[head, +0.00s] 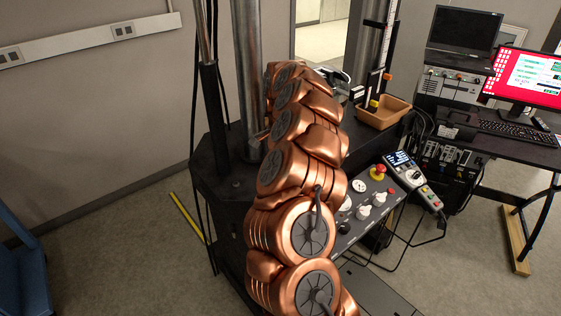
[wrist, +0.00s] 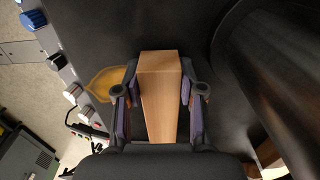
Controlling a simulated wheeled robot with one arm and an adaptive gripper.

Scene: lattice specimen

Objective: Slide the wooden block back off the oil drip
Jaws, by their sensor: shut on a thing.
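The wooden block (wrist: 158,98) is in the middle of the wrist view, long and light brown, standing between the two fingers of my gripper (wrist: 160,92). My gripper is shut on the block, one finger at each long side. The oil drip (wrist: 106,82) is an amber patch on the dark surface, to the left of the block. Its right end runs up to the left finger and the block, so I cannot tell whether the block still covers part of it. In the head view my copper arm hides the block, the drip and the gripper.
A thick dark column (wrist: 272,70) stands right of the block. A control panel with knobs (head: 365,205) edges the machine's dark table (head: 222,182). A tan tray (head: 383,113) lies behind. A desk with a red-screen monitor (head: 525,77) is at the right.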

